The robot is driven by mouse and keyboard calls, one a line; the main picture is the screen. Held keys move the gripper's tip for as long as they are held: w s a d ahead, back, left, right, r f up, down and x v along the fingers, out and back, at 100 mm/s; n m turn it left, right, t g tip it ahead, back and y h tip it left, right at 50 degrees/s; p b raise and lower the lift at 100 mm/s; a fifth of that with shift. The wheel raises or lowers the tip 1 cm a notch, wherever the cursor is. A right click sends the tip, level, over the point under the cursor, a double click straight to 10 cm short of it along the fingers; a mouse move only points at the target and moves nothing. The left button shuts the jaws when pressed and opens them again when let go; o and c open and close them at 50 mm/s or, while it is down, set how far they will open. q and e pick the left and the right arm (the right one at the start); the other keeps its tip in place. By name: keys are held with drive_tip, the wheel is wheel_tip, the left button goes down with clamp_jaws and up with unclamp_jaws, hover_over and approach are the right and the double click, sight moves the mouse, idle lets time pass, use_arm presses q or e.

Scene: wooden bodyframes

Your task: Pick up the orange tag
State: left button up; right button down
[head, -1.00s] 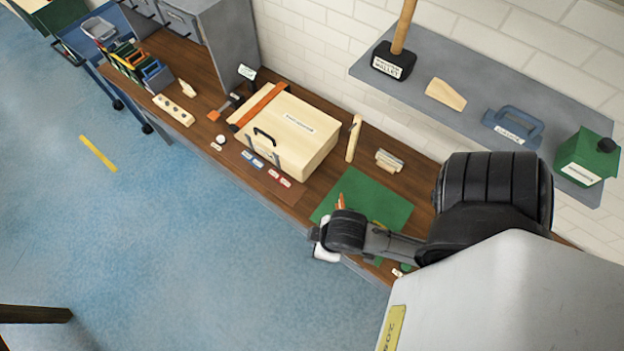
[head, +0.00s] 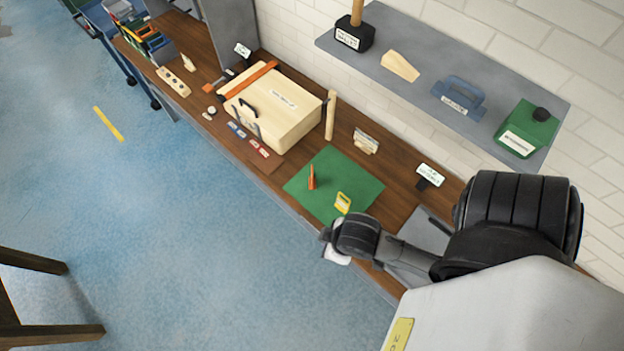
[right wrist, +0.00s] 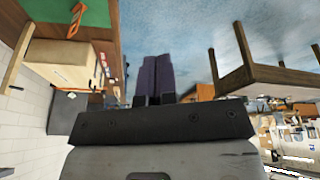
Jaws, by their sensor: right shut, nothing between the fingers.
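An orange piece, which looks like the orange tag (head: 311,178), stands on the green mat (head: 335,165) on the wooden bench. It also shows at the top left of the right wrist view (right wrist: 72,18). A yellow tag (head: 343,203) is on the same mat, nearer my arm. My right gripper (head: 331,247) hangs past the bench's front edge, below and to the right of the orange tag in the head view, apart from it. In the right wrist view its dark fingers (right wrist: 158,78) are together and empty. My left gripper is not in view.
A pale wooden box (head: 285,110) stands on the bench left of the mat, with small blue and red tags (head: 258,149) in front. A grey wall shelf (head: 425,85) holds a mallet, wedge and green container. Open blue floor lies in front of the bench.

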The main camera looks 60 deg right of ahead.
drive_tip(key=c, duration=1.8)
unclamp_jaws()
drive_tip(key=shift+o, duration=1.4)
drive_tip(key=shift+s, duration=0.1)
drive_tip(key=o, duration=0.3)
drive_tip(key=shift+a, duration=0.1)
